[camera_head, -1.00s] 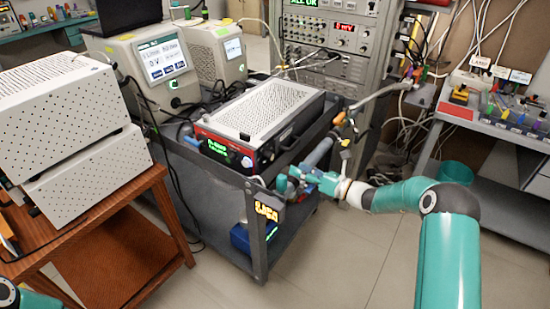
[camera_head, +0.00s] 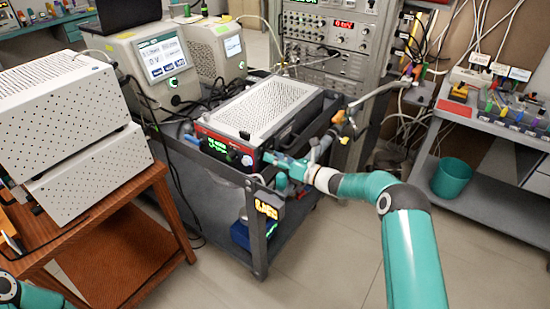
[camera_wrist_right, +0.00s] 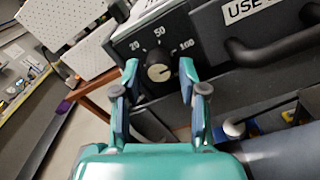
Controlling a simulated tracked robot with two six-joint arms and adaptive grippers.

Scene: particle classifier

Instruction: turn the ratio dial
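In the right wrist view, a round dial with a pale knob (camera_wrist_right: 158,72) sits on a dark panel marked 20, 50 and 100. My right gripper (camera_wrist_right: 159,78) is open, with one finger on each side of the dial. I cannot tell whether the fingertips touch it. In the head view, my right gripper (camera_head: 271,158) is at the near right corner of the mesh-topped instrument (camera_head: 265,108); the dial is not clear there. My left gripper is out of view; only a piece of my left arm shows at the bottom left.
The instrument stands on a dark cart (camera_head: 215,178) with a raised rim. A black handle (camera_wrist_right: 285,40) is on the panel to the right of the dial. Open floor lies right of the cart.

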